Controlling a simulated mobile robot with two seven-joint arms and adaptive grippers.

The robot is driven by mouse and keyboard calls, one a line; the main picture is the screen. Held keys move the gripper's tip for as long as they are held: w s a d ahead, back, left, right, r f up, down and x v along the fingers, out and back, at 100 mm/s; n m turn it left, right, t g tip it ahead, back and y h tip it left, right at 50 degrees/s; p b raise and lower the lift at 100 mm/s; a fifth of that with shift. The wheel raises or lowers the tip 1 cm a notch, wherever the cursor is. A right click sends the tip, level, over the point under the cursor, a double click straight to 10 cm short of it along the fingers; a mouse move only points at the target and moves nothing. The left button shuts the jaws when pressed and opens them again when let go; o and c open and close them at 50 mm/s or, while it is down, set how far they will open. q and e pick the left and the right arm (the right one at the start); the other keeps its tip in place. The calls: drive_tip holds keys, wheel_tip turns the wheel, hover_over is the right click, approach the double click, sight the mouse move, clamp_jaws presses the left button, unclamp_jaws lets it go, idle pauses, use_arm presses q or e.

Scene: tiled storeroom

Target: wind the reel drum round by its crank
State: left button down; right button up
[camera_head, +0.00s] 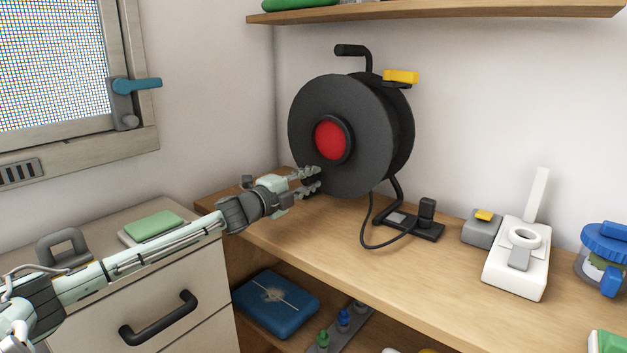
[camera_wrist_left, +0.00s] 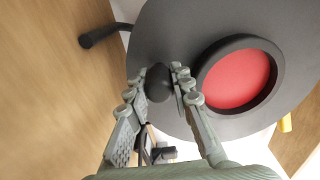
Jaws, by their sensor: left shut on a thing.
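The reel drum (camera_head: 312,108) is a large dark grey disc with a red hub (camera_head: 332,140), upright on a black stand (camera_head: 412,226) on the wooden bench. In the left wrist view the drum (camera_wrist_left: 180,30) fills much of the picture, with the red hub (camera_wrist_left: 238,78) right of the fingers. My left gripper (camera_head: 311,180) is at the drum's lower left face. It is shut on the black crank knob (camera_wrist_left: 158,84), which shows between the fingertips in the wrist view; the fingers largely hide it in the head view. My right gripper is not in view.
A wooden shelf (camera_head: 440,12) hangs above the reel. A white device (camera_head: 515,270), a grey box with a yellow button (camera_head: 482,230) and a blue-lidded jar (camera_head: 603,250) stand right. A drawer cabinet (camera_head: 170,305) stands under my left arm. Bare bench lies in front of the reel.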

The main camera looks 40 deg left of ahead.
use_arm(q)
drive_tip(key=shift+a, duration=0.15)
idle(0.3)
drive_tip(key=c, duration=1.3)
unclamp_jaws()
drive_tip(key=shift+s+f, duration=0.1)
drive_tip(key=shift+s, duration=0.45)
drive_tip(key=s, duration=0.9)
drive_tip(key=shift+a, duration=0.35)
drive_tip(key=shift+s+a, duration=0.1)
drive_tip(key=shift+s, duration=0.85)
